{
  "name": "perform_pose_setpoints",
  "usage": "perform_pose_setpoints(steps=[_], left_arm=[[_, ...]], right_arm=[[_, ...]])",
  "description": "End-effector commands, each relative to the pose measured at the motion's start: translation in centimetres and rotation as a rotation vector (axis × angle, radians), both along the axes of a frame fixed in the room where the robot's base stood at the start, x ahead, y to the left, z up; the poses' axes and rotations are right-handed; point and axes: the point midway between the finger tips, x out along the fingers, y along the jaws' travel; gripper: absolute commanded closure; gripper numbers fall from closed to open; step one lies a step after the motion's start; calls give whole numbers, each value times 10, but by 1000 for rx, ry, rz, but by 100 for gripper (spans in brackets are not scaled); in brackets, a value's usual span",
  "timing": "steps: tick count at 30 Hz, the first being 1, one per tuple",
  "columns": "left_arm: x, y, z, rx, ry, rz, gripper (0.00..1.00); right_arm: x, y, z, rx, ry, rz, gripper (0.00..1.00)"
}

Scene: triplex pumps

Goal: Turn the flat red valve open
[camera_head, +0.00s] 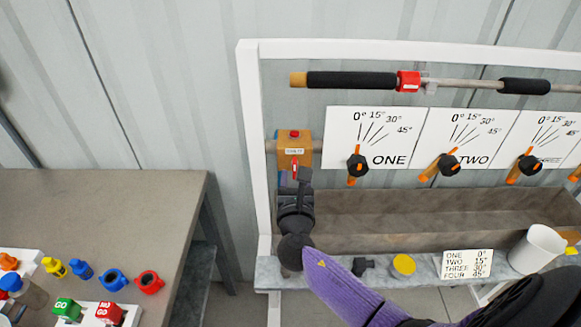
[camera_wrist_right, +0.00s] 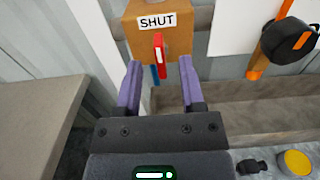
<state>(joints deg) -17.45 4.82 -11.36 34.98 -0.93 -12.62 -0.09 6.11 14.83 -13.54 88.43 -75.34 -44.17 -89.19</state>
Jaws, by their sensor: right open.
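The flat red valve handle (camera_head: 295,168) hangs below a small label on an orange box (camera_head: 285,158) at the left end of the pump rack. In the right wrist view the red handle (camera_wrist_right: 158,50) points down, and the label above it on the box (camera_wrist_right: 180,40) reads SHUT. A blue piece (camera_wrist_right: 154,75) shows just below the handle. My right gripper (camera_head: 295,178) reaches up to the box from below. In the wrist view its two purple fingers (camera_wrist_right: 160,66) are apart, one on each side of the handle's lower end. Contact cannot be told. My left gripper is out of view.
Dials with black knobs and orange pointers (camera_head: 357,166) line the rack to the right. A trough (camera_head: 400,218) lies below them. A shelf holds a white cup (camera_head: 537,248) and a yellow-topped piece (camera_head: 403,265). A table (camera_head: 100,215) with colored parts stands left.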

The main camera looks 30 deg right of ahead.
Motion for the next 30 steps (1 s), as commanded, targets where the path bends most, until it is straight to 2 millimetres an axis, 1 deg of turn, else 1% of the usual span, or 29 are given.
perform_pose_setpoints(steps=[1, 3, 6, 10, 16, 17, 18, 20, 21, 23, 24, 30], left_arm=[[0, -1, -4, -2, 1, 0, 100], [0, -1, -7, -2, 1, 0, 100], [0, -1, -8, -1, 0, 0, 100], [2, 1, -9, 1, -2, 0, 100], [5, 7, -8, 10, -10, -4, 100], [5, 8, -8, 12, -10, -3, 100], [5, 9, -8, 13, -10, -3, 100], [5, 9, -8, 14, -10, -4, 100], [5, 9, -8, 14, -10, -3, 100], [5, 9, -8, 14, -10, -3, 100], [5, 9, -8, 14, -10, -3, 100], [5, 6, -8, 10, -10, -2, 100]], right_arm=[[8, -5, -1, 0, -1, -3, 50], [17, -11, -2, 1, -1, -1, 50], [26, -16, -2, 1, 0, -1, 50], [30, -19, -1, 3, 2, 0, 50], [30, -19, -1, 4, 1, 0, 50], [30, -19, -1, 4, 1, 0, 56], [30, -19, -1, 4, 1, 0, 65], [30, -19, -1, 4, 1, 0, 78], [30, -19, -1, 4, 1, 0, 86], [30, -19, -1, 4, 1, 0, 99], [30, -19, -1, 4, 1, 0, 100], [30, -19, -1, 4, 1, 0, 100]])
